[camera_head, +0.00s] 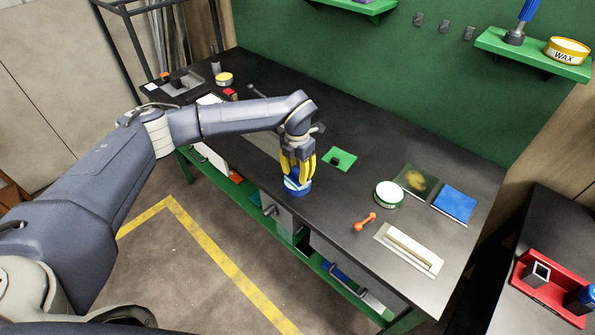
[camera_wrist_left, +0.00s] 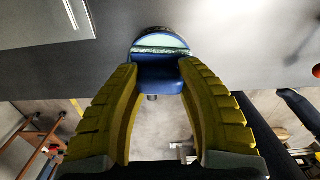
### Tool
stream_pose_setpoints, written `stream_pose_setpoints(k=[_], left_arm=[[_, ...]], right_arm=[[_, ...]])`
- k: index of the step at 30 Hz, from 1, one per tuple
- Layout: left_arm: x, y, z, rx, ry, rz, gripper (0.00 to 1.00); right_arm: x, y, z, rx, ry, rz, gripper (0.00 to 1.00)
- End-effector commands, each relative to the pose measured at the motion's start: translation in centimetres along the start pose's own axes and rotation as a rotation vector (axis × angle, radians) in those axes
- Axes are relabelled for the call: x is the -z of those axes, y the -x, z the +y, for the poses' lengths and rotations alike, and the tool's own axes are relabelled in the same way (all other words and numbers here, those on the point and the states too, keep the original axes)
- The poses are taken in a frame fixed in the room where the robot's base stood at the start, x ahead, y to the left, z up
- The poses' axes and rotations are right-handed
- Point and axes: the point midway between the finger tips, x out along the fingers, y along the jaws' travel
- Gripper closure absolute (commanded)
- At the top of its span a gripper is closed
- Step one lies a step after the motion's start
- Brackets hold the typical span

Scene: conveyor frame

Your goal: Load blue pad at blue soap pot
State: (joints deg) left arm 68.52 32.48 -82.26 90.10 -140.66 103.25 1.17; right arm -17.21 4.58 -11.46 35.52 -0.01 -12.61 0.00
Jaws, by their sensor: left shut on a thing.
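My left gripper (camera_head: 298,174) points down at the front edge of the dark bench, its yellow fingers closed on a blue pad. In the left wrist view the blue pad (camera_wrist_left: 157,74) sits between the fingertips. The round blue soap pot (camera_head: 297,188) stands at the bench edge directly below the fingers. In the left wrist view the pot (camera_wrist_left: 160,33) shows a pale green inside just beyond the pad. The pad appears to overlap the pot's near rim; I cannot tell whether it touches the soap. My right gripper is not in view.
A green square (camera_head: 340,159) with a small dark block lies right of the gripper. Farther right are a round tin (camera_head: 388,194), an orange dumbbell-shaped piece (camera_head: 364,221), a blue sheet (camera_head: 455,203) and a cream tray (camera_head: 408,249). A red bin (camera_head: 540,300) stands at the lower right.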

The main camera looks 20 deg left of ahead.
Motion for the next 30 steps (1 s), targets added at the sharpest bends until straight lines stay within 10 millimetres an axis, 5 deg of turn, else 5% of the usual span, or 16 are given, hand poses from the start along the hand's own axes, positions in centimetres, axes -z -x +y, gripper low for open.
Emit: stream_pose_setpoints(k=[14, 30], left_arm=[[0.0, 0.1, 0.0, 0.000, 0.000, 0.000, 0.93], [-0.1, 3.6, 0.0, -0.001, 0.000, -0.001, 0.94]], right_arm=[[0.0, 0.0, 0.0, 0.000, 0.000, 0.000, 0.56], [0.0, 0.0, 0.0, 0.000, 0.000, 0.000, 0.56]])
